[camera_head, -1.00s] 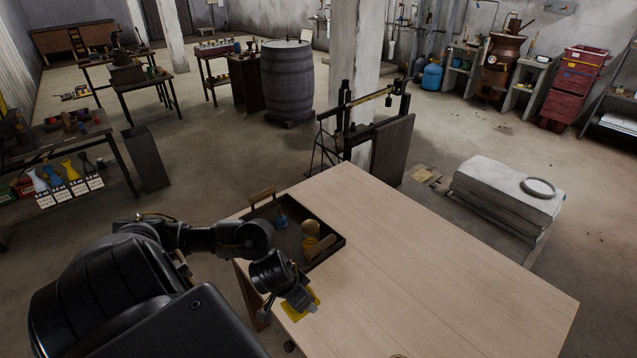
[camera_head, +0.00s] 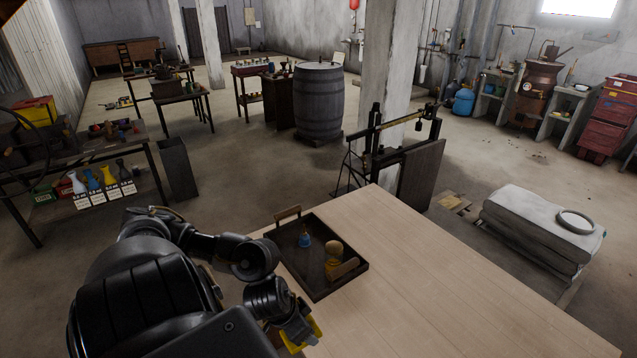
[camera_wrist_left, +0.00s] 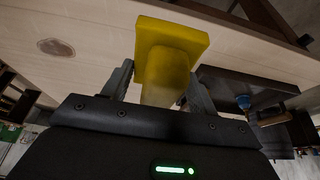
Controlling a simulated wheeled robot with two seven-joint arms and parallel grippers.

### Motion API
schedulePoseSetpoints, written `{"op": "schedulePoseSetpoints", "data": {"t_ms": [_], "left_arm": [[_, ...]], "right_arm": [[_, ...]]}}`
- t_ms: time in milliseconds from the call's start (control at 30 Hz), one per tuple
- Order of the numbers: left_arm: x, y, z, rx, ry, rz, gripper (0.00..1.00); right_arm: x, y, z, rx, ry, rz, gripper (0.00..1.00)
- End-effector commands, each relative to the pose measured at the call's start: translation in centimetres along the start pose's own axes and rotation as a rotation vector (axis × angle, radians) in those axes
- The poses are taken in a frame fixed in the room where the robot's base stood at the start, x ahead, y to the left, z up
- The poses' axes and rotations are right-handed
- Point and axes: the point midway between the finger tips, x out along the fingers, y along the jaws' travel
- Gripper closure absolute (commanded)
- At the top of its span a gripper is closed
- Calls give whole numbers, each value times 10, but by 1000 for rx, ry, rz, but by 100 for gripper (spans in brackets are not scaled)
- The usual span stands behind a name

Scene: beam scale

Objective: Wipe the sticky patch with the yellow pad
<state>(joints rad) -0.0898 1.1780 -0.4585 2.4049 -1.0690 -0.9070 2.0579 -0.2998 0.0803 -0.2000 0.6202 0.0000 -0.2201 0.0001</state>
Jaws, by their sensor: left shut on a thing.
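My left gripper (camera_head: 299,330) is shut on the yellow pad (camera_head: 316,331), at the near left edge of the table in the head view. In the left wrist view the pad (camera_wrist_left: 172,42) stands out from between the two fingers, its broad flat face turned away from the gripper. A brownish oval patch (camera_wrist_left: 55,47) lies on the pale tabletop in the left wrist view, to the left of the pad and apart from it. I do not make out the patch in the head view. My right gripper is not in view.
A dark tray (camera_head: 332,293) on the wooden table (camera_head: 430,290) holds a blue-topped item (camera_head: 305,239) and a wooden-knobbed tool (camera_head: 334,256). The beam scale (camera_head: 400,125) stands beyond the table. The tabletop right of the tray is clear.

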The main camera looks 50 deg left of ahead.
Motion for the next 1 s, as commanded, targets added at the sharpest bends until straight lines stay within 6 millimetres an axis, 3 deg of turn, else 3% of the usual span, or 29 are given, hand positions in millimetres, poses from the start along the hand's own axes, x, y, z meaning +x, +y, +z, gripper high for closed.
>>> {"op": "schedulePoseSetpoints", "data": {"t_ms": [267,667,867,1000], "left_arm": [[8,18,-18,41,10,19,60],[19,75,-67,211,9,84,60],[18,110,-100,349,10,141,60],[10,140,-134,518,11,212,60]], "right_arm": [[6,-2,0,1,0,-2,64],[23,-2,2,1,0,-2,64],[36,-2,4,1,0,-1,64],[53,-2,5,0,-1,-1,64]]}}
